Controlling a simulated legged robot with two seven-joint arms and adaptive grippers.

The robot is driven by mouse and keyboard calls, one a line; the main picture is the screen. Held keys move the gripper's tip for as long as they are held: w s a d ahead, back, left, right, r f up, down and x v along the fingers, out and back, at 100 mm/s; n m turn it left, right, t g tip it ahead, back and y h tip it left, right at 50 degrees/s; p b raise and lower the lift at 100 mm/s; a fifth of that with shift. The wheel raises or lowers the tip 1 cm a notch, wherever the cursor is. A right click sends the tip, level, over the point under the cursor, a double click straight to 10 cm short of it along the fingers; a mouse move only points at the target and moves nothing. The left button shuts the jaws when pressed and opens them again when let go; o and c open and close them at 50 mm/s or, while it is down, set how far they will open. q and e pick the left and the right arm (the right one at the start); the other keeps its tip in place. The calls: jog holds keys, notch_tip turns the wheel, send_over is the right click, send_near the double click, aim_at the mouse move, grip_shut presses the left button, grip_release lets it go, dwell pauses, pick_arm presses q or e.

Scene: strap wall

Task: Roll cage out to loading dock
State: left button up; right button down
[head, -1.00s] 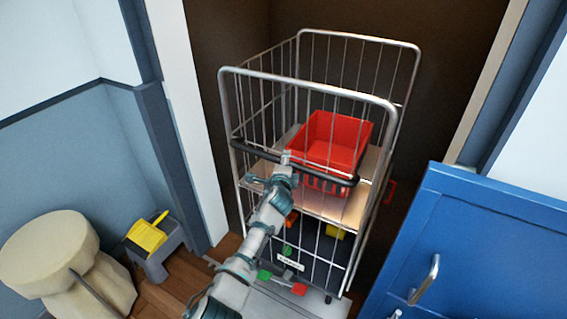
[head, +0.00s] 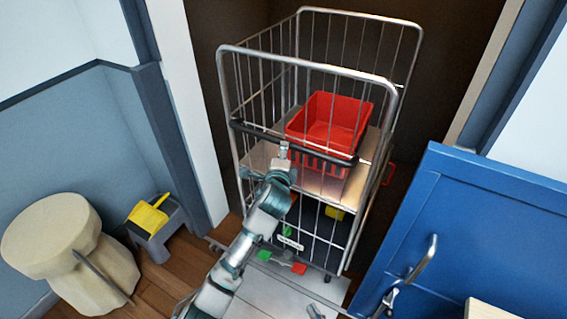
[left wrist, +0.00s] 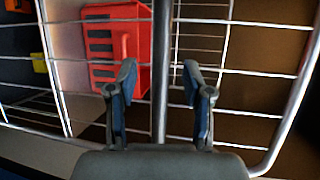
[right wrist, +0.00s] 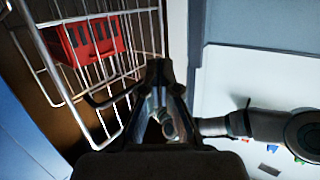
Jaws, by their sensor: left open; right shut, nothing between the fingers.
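The wire roll cage (head: 385,78) stands upright in a dark doorway, with a red basket (head: 330,125) on its shelf. Its dark handle (head: 325,160) crosses the near side. One arm of mine reaches the handle's left half in the head view; its fingertips are too small to read there. In the left wrist view, my open left gripper (left wrist: 160,95) has fingers on either side of a dark bar (left wrist: 165,60), apparently the handle. In the right wrist view, my right gripper (right wrist: 160,75) is shut and empty beside the cage (right wrist: 65,80), apart from the basket (right wrist: 88,40).
A blue panel (head: 480,215) with a metal handle (head: 430,258) stands close on the right. A beige stool (head: 75,255) and a grey step (head: 165,238) with a yellow dustpan (head: 148,216) stand on the left. Door frames (head: 195,130) flank the cage; small coloured pieces (head: 300,268) lie near its base.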

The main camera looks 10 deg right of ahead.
pick_arm(q)
jog(key=v, duration=0.4)
jog(key=shift+s+a, duration=0.15)
jog(key=shift+s, duration=0.05)
pick_arm(e)
jog(key=shift+a, duration=0.2)
jog(key=c, duration=1.9)
grip_release()
jog(key=shift+d, duration=0.15)
